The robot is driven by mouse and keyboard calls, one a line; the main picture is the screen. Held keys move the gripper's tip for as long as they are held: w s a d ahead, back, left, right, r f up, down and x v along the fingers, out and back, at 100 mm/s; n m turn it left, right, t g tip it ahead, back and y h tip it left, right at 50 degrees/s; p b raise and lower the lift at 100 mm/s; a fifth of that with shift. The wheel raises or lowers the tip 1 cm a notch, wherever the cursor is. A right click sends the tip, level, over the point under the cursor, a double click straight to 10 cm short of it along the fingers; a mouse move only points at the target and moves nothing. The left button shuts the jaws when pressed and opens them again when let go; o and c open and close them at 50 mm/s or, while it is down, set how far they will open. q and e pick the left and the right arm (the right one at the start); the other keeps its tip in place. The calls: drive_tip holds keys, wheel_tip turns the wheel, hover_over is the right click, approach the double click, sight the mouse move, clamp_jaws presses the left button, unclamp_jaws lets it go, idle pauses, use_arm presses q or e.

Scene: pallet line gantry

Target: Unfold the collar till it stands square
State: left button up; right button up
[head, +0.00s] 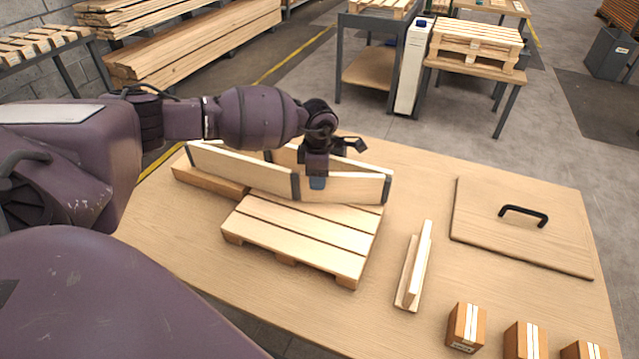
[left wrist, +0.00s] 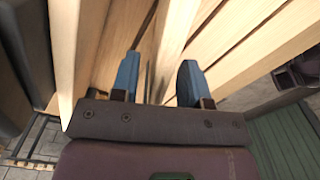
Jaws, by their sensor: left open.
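The wooden collar (head: 240,172) has pale boards joined by dark hinges. It stands on edge as a narrow, flattened shape, with its front and back boards close together. Its right part is over the back of the slatted pallet (head: 300,232), and its left end is over a wooden block (head: 208,181). My left gripper (head: 318,183) points down at the collar's right half, behind the front board near a hinge. Its blue fingers are apart in the left wrist view (left wrist: 157,80), with boards close around them. I cannot tell whether they touch a board. My right gripper is not in view.
A flat panel with a black handle (head: 482,236) lies on the table's right side. A narrow wooden piece (head: 414,268) lies right of the pallet. Several small cartons (head: 466,327) stand at the front right edge. Stacked pallets (head: 476,42) are on a farther table.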

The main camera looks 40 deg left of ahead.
use_arm(q)
drive_tip(key=shift+f, duration=1.3)
clamp_jaws()
